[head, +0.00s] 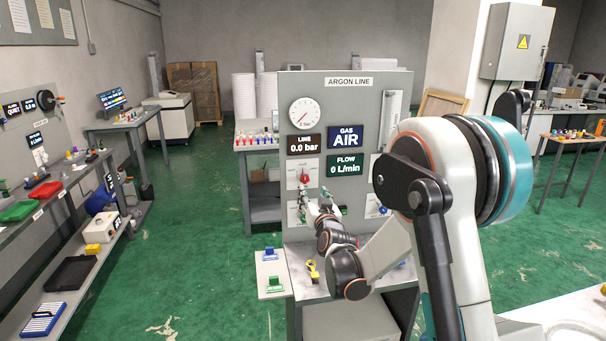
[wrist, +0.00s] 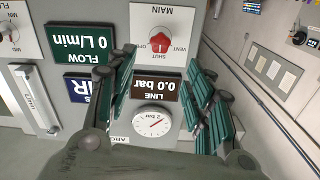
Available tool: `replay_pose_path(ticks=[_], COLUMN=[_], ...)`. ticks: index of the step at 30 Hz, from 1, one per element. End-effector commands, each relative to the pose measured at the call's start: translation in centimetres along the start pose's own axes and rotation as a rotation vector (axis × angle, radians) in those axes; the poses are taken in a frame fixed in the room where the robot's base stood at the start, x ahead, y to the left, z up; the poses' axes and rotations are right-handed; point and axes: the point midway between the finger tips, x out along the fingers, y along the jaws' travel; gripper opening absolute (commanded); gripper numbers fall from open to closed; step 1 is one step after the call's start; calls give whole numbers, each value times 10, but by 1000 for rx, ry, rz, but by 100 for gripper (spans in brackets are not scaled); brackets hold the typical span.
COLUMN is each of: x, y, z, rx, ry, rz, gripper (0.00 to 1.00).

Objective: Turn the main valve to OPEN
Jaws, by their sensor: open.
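The main valve is a red knob (wrist: 159,42) on a white plate marked MAIN, with OPEN, SHUT and VENT labels, upside down in the wrist view. Its exact pointing is too small to tell. In the head view the red knob (head: 304,178) is on the left of the ARGON LINE panel (head: 400,84). My gripper (wrist: 161,65) is open, its green-padded fingers spread to either side of the knob in the picture, with nothing between them. In the head view my gripper (head: 314,197) is in front of the panel, just below the knob. I see no contact.
The line display (head: 305,144) reads 0.0 bar, the gas display (head: 346,136) AIR, the flow display (head: 344,166) 0 L/min. A round gauge (head: 306,113) is above. A yellow item (head: 313,270) lies on the bench below. A side shelf (head: 271,256) holds blue and green pieces.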

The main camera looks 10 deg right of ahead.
Motion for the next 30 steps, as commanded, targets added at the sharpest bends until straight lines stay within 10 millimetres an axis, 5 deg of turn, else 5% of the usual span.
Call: replay_pose_path(ticks=[5, 21, 30], x=[18, 116, 136], y=[0, 0, 0], z=[1, 1, 1], rx=[1, 0, 1], ry=[1, -1, -1], rz=[0, 0, 0], gripper=[48, 48, 48])
